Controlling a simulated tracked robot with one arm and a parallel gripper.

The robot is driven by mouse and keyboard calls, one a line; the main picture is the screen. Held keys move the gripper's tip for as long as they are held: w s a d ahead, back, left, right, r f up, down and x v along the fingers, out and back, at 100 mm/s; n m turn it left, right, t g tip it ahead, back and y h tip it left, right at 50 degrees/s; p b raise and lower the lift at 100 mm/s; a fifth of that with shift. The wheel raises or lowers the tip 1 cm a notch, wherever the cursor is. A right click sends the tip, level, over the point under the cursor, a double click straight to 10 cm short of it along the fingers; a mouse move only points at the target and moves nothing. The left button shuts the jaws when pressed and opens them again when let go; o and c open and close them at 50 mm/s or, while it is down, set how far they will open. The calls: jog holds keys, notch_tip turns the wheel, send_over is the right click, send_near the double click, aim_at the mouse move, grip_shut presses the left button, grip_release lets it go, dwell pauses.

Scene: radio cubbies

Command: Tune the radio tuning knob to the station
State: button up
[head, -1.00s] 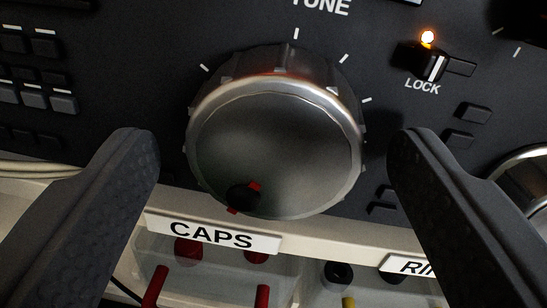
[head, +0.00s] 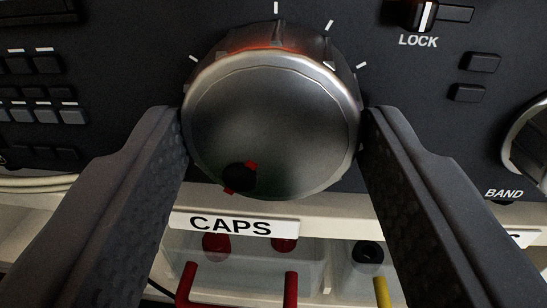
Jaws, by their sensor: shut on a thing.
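The large silver tuning knob (head: 275,120) fills the middle of the head view, on the dark radio front panel (head: 120,100). Its face has a dark dimple with red marks (head: 240,177) at the lower left. White tick marks surround its upper side. My gripper (head: 273,135) has one dark finger on each side of the knob, shut on its rim. The TUNE label is out of view, and the knob's back edge is partly hidden.
The LOCK switch (head: 424,15) is at the upper right, with small buttons (head: 481,62) below it. Another knob, marked BAND, (head: 530,145) is at the right edge.

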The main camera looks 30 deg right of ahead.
jog(key=o, duration=1)
jog(key=shift+c, duration=0.2)
jog(key=v, duration=1.3)
jog(key=shift+s+a+p, duration=0.25)
jog(key=shift+s+p, duration=0.05)
jog(key=shift+p, duration=0.15)
